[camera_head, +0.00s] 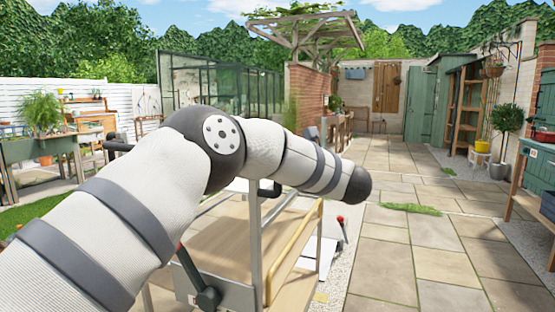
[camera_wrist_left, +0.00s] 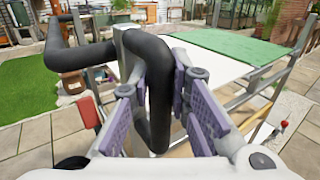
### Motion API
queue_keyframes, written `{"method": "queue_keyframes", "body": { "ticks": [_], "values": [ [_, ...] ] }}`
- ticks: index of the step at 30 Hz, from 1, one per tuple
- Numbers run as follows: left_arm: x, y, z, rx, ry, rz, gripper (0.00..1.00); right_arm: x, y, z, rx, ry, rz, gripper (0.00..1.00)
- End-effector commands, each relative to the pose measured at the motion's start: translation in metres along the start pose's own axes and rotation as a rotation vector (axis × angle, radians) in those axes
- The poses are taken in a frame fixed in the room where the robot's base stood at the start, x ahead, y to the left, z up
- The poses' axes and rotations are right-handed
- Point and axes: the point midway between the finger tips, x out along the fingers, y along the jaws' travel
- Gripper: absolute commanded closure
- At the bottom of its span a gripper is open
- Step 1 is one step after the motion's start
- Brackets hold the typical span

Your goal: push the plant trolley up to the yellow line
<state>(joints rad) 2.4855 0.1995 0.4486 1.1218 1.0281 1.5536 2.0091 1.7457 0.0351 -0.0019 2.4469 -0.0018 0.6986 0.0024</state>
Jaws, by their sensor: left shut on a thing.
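The plant trolley (camera_head: 222,245) stands in front of me, with a grey metal frame, pale wooden shelves and a yellowish side rail, partly hidden by my left arm. In the left wrist view its top shows a white surface (camera_wrist_left: 210,65) with a green mat (camera_wrist_left: 243,46). My left gripper (camera_wrist_left: 158,85) is shut on the trolley's black bent handle (camera_wrist_left: 80,56), its purple pads on either side of the tube. My right gripper is not in view.
Open stone paving (camera_head: 420,250) runs along the right to a green shed (camera_head: 420,105). A workbench (camera_head: 535,175) stands at the right edge. A potting bench (camera_head: 45,150) is at the left.

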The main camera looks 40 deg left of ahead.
Motion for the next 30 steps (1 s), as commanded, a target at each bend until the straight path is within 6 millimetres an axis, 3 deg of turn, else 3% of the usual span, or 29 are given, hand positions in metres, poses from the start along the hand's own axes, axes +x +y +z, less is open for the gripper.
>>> {"method": "queue_keyframes", "body": {
  "ticks": [8, 9, 12, 21, 23, 30],
  "values": [
    [0.000, 0.000, 0.000, 0.000, 0.001, -0.001, 1.00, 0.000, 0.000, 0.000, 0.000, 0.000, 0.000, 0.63],
    [0.000, 0.000, 0.000, 0.000, 0.001, -0.001, 0.79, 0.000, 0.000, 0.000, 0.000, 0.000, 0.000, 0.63],
    [0.000, 0.000, 0.000, 0.000, 0.001, -0.001, 0.62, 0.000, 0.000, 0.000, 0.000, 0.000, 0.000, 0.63],
    [-0.003, -0.001, 0.000, 0.000, 0.001, -0.002, 0.62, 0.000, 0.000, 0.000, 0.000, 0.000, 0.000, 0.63],
    [-0.010, -0.001, 0.000, 0.000, 0.001, -0.004, 0.62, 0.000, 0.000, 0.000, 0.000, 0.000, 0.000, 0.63],
    [-0.073, -0.001, 0.000, 0.001, 0.000, -0.005, 0.62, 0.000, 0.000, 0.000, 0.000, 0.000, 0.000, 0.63]
  ]
}}
